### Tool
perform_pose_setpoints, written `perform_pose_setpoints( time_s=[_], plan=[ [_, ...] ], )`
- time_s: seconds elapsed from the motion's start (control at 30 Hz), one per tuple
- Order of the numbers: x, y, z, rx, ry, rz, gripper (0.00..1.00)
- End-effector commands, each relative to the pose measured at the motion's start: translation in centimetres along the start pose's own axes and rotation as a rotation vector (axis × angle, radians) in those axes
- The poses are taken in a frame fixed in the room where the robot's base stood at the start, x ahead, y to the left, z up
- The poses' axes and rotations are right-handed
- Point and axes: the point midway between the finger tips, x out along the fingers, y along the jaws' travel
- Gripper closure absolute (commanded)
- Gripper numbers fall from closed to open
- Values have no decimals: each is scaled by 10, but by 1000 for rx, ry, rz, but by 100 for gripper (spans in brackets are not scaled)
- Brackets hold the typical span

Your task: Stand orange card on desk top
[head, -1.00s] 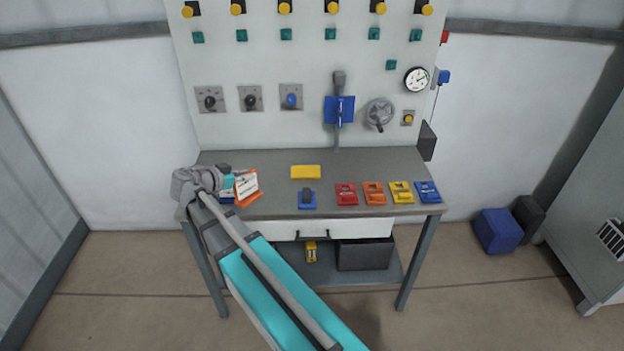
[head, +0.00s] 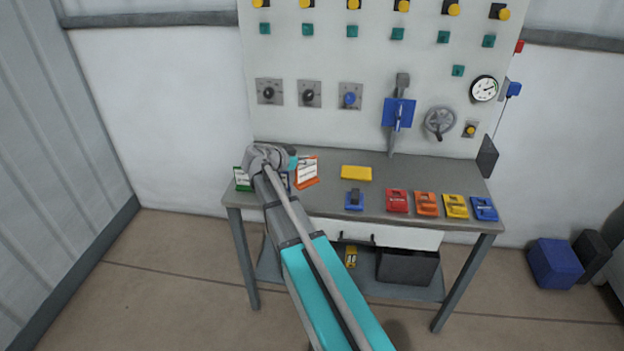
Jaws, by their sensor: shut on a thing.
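The orange card (head: 307,172) is white with orange edges and shows on the left part of the grey desk top (head: 330,187). It looks upright and slightly tilted, low over the desk top; I cannot tell whether its lower edge touches. My gripper (head: 296,163) is at the card's left side, shut on it. The fingertips are small and partly hidden by my wrist.
A green-and-white card (head: 242,180) stands left of my wrist, and a blue one is mostly hidden behind my arm. A yellow block (head: 356,173), a blue holder (head: 354,200) and several coloured blocks lie to the right. The control panel (head: 330,130) rises behind.

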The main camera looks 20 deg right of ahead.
Motion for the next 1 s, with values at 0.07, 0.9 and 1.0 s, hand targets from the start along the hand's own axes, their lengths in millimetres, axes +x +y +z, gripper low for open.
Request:
perform_pose_setpoints(
  time_s=[0.07,0.9,1.0],
  plan=[
    [10,-4,11,0,0,1,100],
    [47,-22,32,0,0,1,100],
    [48,-22,33,0,0,1,100]
  ],
)
